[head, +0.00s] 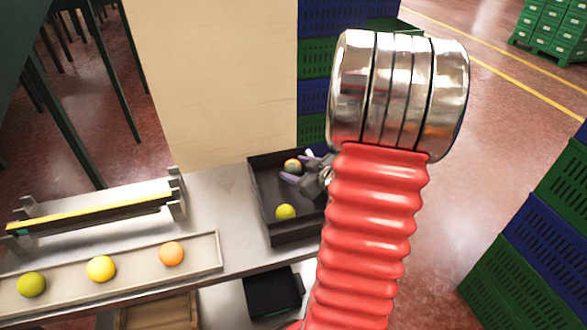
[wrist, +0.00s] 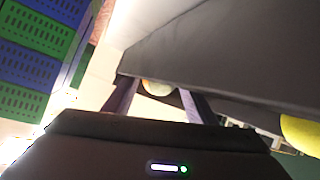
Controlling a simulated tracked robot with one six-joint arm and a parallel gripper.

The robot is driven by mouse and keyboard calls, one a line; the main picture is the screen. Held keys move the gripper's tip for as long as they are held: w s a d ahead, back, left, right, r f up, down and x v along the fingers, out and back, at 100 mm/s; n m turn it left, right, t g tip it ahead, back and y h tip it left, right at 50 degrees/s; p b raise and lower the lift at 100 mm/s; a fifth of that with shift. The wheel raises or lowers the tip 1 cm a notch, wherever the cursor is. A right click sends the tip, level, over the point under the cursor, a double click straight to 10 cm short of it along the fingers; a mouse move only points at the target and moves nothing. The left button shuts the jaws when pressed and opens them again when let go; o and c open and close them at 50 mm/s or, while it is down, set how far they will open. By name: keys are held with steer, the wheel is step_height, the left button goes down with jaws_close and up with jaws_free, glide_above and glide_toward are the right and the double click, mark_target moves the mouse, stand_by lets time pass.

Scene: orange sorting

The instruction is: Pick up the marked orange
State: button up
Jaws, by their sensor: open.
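The marked orange (head: 292,166), a small fruit with pale, orange and dark patches, lies in the far part of a dark open crate (head: 262,192). My gripper (head: 301,167) is inside the crate beside it, its two purple fingers apart. In the wrist view the fruit (wrist: 157,88) shows between the open fingers (wrist: 158,95), partly cut off by a dark crate wall (wrist: 220,50). I cannot tell whether the fingers touch it. A yellow fruit (head: 285,212) lies nearer the front of the crate and shows at the right edge of the wrist view (wrist: 302,134).
A pale tray (head: 135,262) at left holds a green-yellow, a yellow and an orange fruit. A rail-like stand (head: 95,211) is behind it. A beige panel (head: 215,80) and stacked blue and green crates (head: 313,55) rise behind the dark crate.

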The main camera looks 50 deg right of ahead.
mark_target(296, 167)
stand_by(0.5)
steer(key=c, duration=0.8)
steer(key=shift+r, duration=0.1)
steer(key=shift+c, duration=0.2)
steer(key=shift+r, duration=4.95)
